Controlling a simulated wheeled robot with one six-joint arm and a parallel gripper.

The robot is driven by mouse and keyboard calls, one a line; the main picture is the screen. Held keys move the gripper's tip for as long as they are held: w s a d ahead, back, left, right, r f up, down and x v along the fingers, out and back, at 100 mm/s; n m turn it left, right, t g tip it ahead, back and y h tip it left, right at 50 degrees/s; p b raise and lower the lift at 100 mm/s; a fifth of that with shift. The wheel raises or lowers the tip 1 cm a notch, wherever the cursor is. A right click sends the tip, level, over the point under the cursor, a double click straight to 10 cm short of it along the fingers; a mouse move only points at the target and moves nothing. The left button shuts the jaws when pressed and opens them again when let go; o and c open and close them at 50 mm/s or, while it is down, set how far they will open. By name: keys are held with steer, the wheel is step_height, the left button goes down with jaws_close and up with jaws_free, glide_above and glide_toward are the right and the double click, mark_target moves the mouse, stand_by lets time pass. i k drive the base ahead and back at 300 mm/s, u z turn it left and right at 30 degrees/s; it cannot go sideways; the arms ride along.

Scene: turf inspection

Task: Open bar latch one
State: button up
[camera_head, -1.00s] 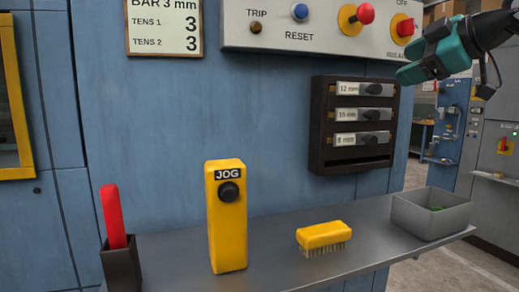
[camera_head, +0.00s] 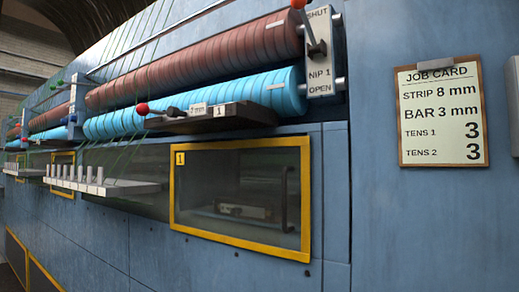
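A dark bar block (camera_head: 225,117) with a white plate reading "1" and a smaller label that looks like "2 mm" sits below the blue roller. A thin rod with a red knob (camera_head: 142,109) and a black knob (camera_head: 174,112) are at its left end. I cannot tell which of these is the latch of bar one, or its state. Below is a yellow-framed clear door (camera_head: 243,242) marked "1", with a dark vertical handle (camera_head: 285,199); it looks shut. A blurred device (camera_head: 244,211) shows behind it. My gripper is out of view.
The NIP 1 plate (camera_head: 320,52) reads SHUT above and OPEN below; its red-knobbed lever (camera_head: 312,38) leans up. Red-brown (camera_head: 200,65) and blue (camera_head: 205,100) rollers run left. A pegged shelf (camera_head: 100,185) juts out. The job card (camera_head: 441,112) reads BAR 3 mm.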

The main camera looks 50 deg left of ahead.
mark_target(142, 109)
steer(key=u, duration=2.05)
steer(key=i, duration=0.85)
steer(key=u, duration=0.25)
